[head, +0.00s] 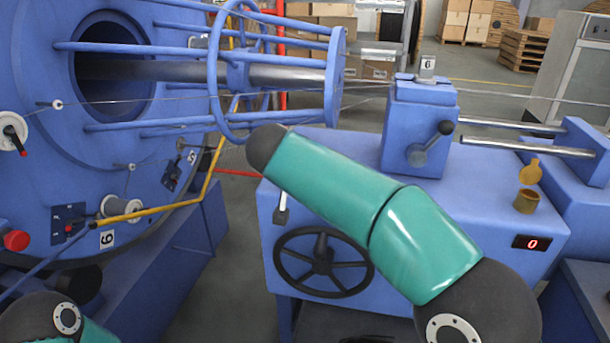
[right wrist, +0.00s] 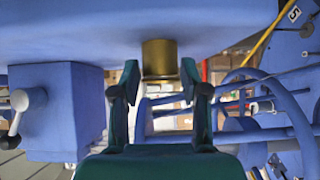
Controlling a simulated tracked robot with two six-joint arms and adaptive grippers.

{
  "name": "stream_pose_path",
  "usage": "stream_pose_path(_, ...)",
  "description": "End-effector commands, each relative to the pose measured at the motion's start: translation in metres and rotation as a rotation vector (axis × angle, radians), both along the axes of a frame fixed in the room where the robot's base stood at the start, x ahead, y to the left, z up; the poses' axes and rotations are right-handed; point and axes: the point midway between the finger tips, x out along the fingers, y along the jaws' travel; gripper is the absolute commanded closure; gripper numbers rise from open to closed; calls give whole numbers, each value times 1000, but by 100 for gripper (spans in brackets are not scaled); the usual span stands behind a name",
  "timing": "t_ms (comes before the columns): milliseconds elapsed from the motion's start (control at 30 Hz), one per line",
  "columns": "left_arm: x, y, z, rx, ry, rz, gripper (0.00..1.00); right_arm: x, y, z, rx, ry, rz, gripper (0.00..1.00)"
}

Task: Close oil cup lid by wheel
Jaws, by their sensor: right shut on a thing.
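A brass oil cup (right wrist: 160,55) shows in the right wrist view, against a blue machine surface. My right gripper (right wrist: 160,80) has one finger on each side of the cup and is shut on it. Small gaps seem to show beside the cup, and the exact contact is unclear. I cannot make out its lid. In the head view this cup and my right gripper are hidden, with my green right arm across that area. The black handwheel (head: 323,262) is on the front of the blue cabinet (head: 410,207). My left gripper is out of view.
Another brass oil cup (head: 526,202) with its lid (head: 531,171) raised stands at the cabinet's right, above a red display (head: 532,243). A blue block (head: 417,120) with a ball-ended lever stands on the cabinet. The caged strander rotor (head: 335,85) is at the left.

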Motion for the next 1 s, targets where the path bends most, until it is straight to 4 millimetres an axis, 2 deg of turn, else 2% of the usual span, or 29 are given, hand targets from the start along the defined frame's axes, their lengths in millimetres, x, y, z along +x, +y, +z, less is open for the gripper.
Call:
stream_pose_path(33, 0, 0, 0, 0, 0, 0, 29, -1, 0, -1, 0, 5, -2, 90)
stream_pose_path(67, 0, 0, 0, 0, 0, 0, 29, -1, 0, -1, 0, 5, -2, 50)
stream_pose_path(200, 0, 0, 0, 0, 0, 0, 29, -1, 0, -1, 0, 4, -2, 29)
stream_pose_path(633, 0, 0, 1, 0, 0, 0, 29, -6, 2, 5, 1, 2, 0, 29)
stream_pose_path(767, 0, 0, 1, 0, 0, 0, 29, -19, 7, 16, 1, 0, 2, 29)
stream_pose_path(1000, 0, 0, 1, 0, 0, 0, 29, -55, 19, 46, 1, 0, 2, 29)
